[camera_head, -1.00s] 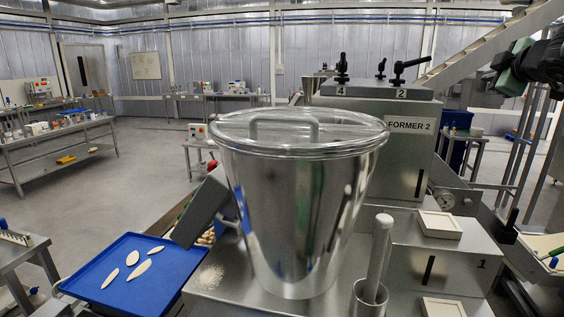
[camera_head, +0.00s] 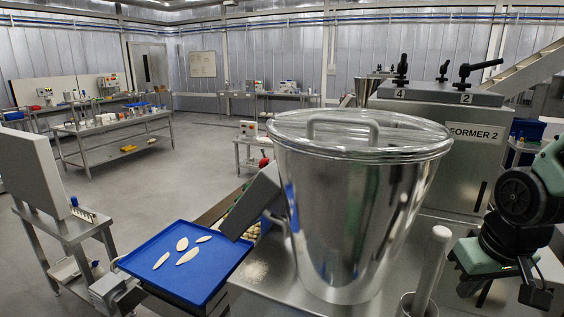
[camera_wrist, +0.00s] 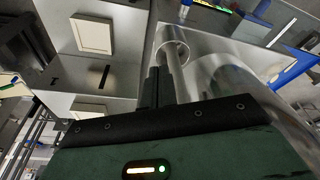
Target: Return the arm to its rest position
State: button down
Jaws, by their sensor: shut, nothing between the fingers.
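My arm (camera_head: 522,205), dark with pale green parts, is at the right edge of the head view. My gripper (camera_wrist: 160,80) shows in the wrist view with its two dark fingers together and nothing between them. Beyond the fingers is a grey rod standing in a small metal cup (camera_wrist: 176,50); I cannot tell the exact gap. In the head view the rod (camera_head: 432,265) stands tilted in its cup at the lower right, left of my arm.
A large lidded steel hopper (camera_head: 345,210) stands left of my arm. Behind it is the FORMER 2 machine (camera_head: 475,150). A blue tray (camera_head: 205,285) with several pale flat pieces lies at lower left. A bench (camera_head: 110,135) stands beyond open floor.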

jog(key=s+a+f+n+g+b, duration=0.1)
jog(key=s+a+f+n+b, duration=0.1)
jog(key=a, duration=0.4)
jog(key=s+a+f+n+g+b, duration=0.1)
jog(key=s+a+f+n+b, duration=0.2)
jog(key=s+a+f+b, duration=0.2)
jog(key=s+a+f+n+g+b, duration=0.1)
jog(key=s+a+f+n+b, duration=0.1)
jog(key=s+a+b, duration=0.3)
jog(key=s+a+f, duration=0.1)
jog(key=s+a, duration=0.1)
jog(key=shift+a+f+n+y, duration=0.35)
jog(key=shift+a+n+y, duration=0.05)
